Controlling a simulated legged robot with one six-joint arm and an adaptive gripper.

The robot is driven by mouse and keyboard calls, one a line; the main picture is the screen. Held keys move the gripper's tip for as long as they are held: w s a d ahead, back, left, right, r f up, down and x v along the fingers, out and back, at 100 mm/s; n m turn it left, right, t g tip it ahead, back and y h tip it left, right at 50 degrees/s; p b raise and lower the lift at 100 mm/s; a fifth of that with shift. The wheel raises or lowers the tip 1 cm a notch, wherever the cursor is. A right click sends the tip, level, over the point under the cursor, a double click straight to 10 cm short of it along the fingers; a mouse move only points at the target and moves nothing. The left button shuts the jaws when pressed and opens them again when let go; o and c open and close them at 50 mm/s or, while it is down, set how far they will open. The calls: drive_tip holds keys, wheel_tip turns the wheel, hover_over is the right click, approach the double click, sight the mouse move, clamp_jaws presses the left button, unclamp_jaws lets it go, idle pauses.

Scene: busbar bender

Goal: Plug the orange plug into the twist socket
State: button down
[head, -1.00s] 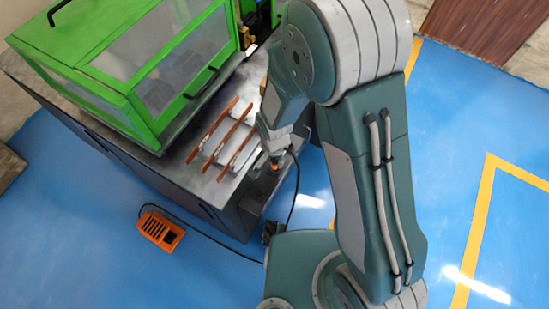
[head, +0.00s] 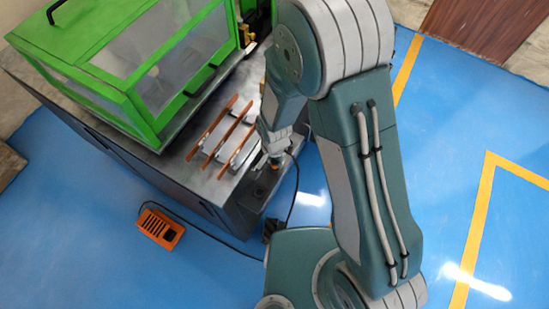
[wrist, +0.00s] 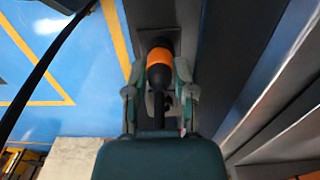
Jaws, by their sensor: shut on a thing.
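The orange plug (wrist: 160,64) is between the two fingers of my gripper (wrist: 158,82) in the wrist view, and the fingers are shut on it. Its dark rear end points back toward my wrist. Its front end meets a dark square fitting (wrist: 172,36), which looks like the twist socket, on the grey side of the machine. I cannot tell whether the plug touches it or is inside. In the head view the plug (head: 276,163) is a small orange spot below my gripper (head: 275,153), close to the machine's corner. The socket is not clear there.
The green-hooded machine (head: 150,60) stands on a dark cabinet (head: 130,150). Copper bars (head: 236,137) lie on its top near my gripper. A black cable (head: 295,195) hangs beside my arm. An orange pedal (head: 160,228) sits on the blue floor. Floor at right is clear.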

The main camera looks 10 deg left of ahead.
drive_tip(key=shift+c, duration=1.9)
unclamp_jaws()
drive_tip(key=shift+f, duration=0.1)
